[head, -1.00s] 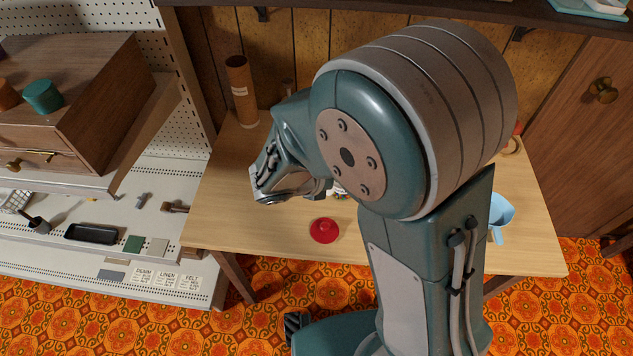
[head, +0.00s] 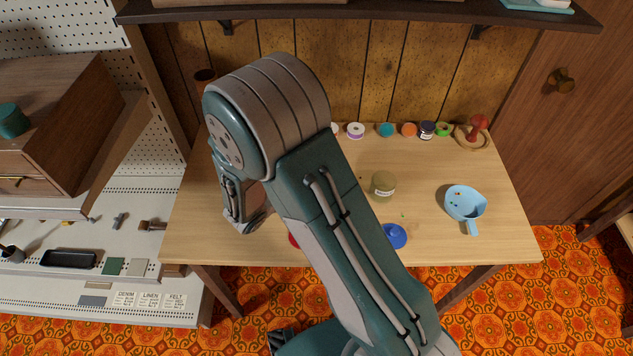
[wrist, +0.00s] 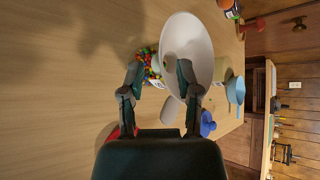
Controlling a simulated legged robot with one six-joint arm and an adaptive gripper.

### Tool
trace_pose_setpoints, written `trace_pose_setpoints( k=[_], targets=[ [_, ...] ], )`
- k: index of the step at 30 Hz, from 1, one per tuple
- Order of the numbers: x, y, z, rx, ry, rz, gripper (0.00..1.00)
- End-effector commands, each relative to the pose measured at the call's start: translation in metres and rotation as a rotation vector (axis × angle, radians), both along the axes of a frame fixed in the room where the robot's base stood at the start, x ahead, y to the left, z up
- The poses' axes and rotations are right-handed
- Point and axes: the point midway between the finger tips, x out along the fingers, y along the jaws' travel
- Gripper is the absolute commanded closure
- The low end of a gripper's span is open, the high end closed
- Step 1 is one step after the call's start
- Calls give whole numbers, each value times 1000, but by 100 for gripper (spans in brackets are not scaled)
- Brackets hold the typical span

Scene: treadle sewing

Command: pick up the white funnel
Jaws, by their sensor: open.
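The white funnel (wrist: 187,48) shows in the wrist view just beyond my fingertips, its wide pale mouth facing me. A paler grey narrow part (wrist: 171,110), seemingly its spout, lies between my fingers. My gripper (wrist: 160,84) is open, with one finger on each side of that narrow part. I cannot tell whether either finger touches it. In the head view my gripper (head: 247,222) is mostly hidden by my arm, over the left part of the table. The funnel is hidden there behind my arm.
A bead jar (wrist: 150,66) stands left of the funnel. A red lid (head: 293,240), blue lid (head: 395,235), olive jar (head: 383,185) and light-blue dipper (head: 466,203) are on the table (head: 510,225). Several spools line its back. The table's right front is clear.

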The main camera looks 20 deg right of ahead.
Motion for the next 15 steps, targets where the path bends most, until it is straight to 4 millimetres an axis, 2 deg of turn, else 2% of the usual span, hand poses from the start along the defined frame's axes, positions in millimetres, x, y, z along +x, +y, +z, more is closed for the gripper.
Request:
trace_pose_setpoints(
  k=[6,13,14,15],
  targets=[
    [14,-16,-12,-1,0,-1,57],
    [15,-16,-12,-1,-1,0,57],
    [15,-16,-12,-1,-1,0,71],
    [15,-16,-12,-1,-1,0,88]
  ],
)
